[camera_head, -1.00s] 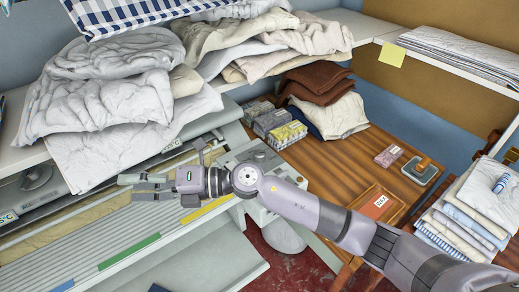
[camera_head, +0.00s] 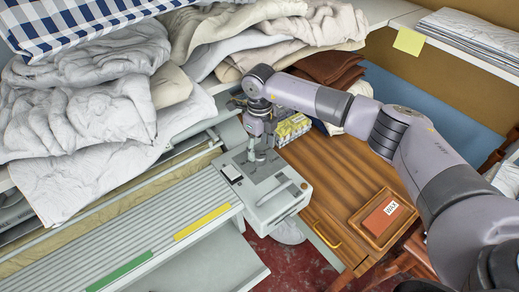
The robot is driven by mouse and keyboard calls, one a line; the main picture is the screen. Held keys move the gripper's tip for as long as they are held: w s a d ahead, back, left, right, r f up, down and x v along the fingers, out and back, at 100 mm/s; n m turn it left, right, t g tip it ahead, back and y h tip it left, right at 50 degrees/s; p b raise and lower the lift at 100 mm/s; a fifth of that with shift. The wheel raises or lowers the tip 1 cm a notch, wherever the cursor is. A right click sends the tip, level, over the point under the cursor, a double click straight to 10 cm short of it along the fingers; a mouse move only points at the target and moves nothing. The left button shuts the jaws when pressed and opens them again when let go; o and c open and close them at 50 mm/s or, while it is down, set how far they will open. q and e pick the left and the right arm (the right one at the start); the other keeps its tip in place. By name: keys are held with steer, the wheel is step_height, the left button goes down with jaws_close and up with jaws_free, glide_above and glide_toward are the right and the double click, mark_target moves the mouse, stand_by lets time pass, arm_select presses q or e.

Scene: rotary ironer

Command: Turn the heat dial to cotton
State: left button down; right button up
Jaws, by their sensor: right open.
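The ironer's light grey control box (camera_head: 285,205) stands at the right end of the machine. A small dark-topped panel (camera_head: 230,173) and a pale raised bar (camera_head: 274,193) show on its top. My right gripper (camera_head: 258,156) points down over the back part of this top, with its fingers open. I cannot make out the heat dial; the fingers cover that part of the box. I cannot tell whether the fingers touch anything. My left gripper is not in view.
White bedding (camera_head: 85,105) is heaped on the shelf behind the ironer. Yellow patterned packets (camera_head: 292,129) stand close behind the box. A wooden table (camera_head: 325,175) with a red box in a tray (camera_head: 357,219) lies to the right. The ironer's ribbed front board (camera_head: 140,225) is clear.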

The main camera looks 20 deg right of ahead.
mark_target(260, 155)
steer(key=f, duration=0.3)
steer(key=shift+w+d, duration=0.1)
steer(key=shift+w, duration=0.15)
steer(key=shift+f+p, duration=0.35)
steer(key=shift+f, duration=0.2)
steer(key=c, duration=1.2)
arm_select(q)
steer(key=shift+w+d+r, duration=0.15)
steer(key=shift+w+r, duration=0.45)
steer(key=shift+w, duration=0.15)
arm_select(e)
steer(key=shift+o, duration=0.2)
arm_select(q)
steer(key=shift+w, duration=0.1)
